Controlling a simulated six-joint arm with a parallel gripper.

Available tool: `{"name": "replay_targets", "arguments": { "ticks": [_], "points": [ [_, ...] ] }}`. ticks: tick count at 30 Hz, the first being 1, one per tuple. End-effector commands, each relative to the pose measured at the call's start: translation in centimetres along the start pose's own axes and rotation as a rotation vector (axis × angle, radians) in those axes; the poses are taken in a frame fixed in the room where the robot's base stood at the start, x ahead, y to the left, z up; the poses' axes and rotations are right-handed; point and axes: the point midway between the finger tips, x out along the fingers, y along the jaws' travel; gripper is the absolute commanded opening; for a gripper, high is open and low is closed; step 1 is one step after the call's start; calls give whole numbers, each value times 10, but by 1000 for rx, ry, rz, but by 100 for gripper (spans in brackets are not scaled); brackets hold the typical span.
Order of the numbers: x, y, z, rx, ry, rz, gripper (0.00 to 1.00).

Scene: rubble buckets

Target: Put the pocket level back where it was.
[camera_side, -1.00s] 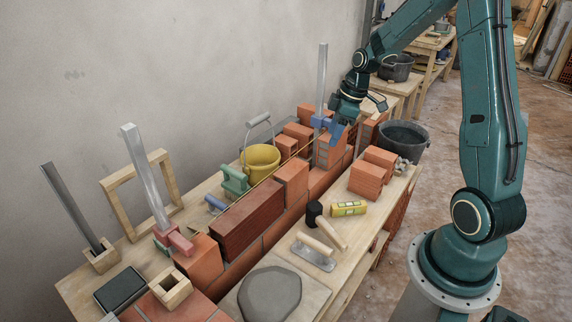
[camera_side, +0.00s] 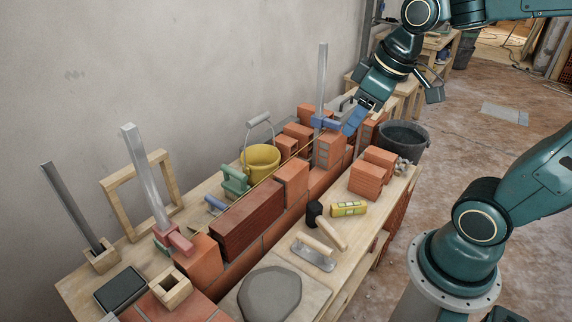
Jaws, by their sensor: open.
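The pocket level (camera_side: 348,209), a small yellow block with pale and dark markings, lies on the wooden bench right of the brick wall, beside the mallet. It is apart from everything around it. My gripper (camera_side: 394,112) is open and seems empty, high at the far end of the wall, well behind the level in the picture.
A black-headed mallet (camera_side: 330,229), a wooden-handled trowel (camera_side: 314,254) and a stack of bricks (camera_side: 370,176) stand near the level. A black bucket (camera_side: 404,139), a yellow bucket (camera_side: 261,161) and tall metal posts (camera_side: 146,178) are obstacles. A taut line runs along the wall.

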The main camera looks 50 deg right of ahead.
Motion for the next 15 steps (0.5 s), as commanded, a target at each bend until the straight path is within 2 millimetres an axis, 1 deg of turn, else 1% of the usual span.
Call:
{"name": "replay_targets", "arguments": {
  "ticks": [1, 6, 12, 15],
  "points": [
    [-7, -7, 7, 15, 17, 4, 49],
    [-25, -25, 30, 90, 57, 8, 49],
    [-35, -36, 51, 157, 90, 4, 49],
    [-37, -39, 56, 175, 98, 2, 49]
  ]
}}
